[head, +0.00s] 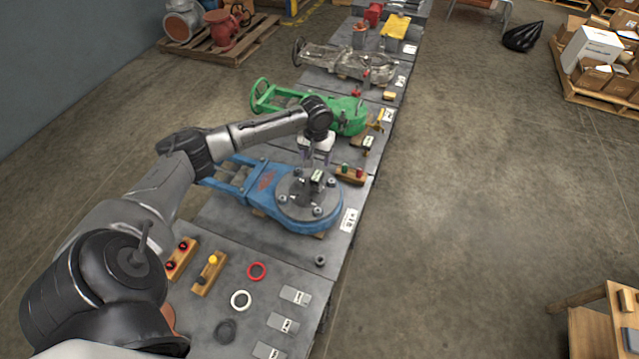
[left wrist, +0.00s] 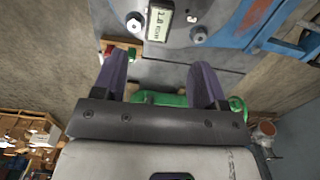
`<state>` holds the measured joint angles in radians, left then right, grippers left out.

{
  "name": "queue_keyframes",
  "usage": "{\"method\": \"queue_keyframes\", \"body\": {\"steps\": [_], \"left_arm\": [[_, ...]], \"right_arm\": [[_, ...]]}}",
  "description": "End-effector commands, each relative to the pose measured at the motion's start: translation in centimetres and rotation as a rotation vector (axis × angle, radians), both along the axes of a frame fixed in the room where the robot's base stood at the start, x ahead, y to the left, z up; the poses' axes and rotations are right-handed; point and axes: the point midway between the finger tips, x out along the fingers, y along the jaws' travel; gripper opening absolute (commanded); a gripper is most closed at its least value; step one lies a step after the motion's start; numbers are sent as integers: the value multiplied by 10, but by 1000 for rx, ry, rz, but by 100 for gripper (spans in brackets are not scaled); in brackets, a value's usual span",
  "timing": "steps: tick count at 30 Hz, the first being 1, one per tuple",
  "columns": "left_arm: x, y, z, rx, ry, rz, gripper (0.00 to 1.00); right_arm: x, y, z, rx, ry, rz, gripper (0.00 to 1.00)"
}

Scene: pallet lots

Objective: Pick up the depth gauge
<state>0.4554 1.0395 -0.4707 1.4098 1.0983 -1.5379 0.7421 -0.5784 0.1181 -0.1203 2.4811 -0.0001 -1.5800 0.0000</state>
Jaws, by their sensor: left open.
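A dark device with a small light display, which looks like the depth gauge (head: 314,182), stands on the round grey flange of the blue valve (head: 322,219). In the left wrist view its display (left wrist: 160,22) shows at the top, beyond the fingertips. My left gripper (head: 314,156) is above and just behind the gauge, pointing down. In the left wrist view its two purple-grey fingers (left wrist: 160,68) are wide apart with nothing between them. The gauge's lower part is hard to make out. My right gripper is not in view.
A green valve (head: 348,116) lies behind the blue one. A wooden block with red and green knobs (head: 350,175) and a yellow tool (head: 371,139) are beside them. Rings (head: 257,271), labelled plates (head: 295,296) and wooden holders (head: 210,274) lie in front.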

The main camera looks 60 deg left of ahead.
Motion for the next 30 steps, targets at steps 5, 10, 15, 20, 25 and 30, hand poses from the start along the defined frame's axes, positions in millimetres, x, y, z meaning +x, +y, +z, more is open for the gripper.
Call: {"method": "queue_keyframes", "body": {"steps": [5, 10, 15, 20, 25, 30], "left_arm": [[0, -1, -36, -1, 2, -1, 66], [0, -1, -58, 0, 0, -3, 66], [0, -1, -67, 1, 1, -3, 66], [0, -1, -72, 1, 1, -4, 66], [-1, -2, -87, 0, 1, -3, 66], [-1, -3, -110, 0, 1, -4, 66]], "right_arm": [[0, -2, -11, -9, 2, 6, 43], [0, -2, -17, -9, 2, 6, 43], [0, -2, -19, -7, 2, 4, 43], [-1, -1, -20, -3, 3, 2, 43], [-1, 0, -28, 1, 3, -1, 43], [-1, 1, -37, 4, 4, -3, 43]]}}
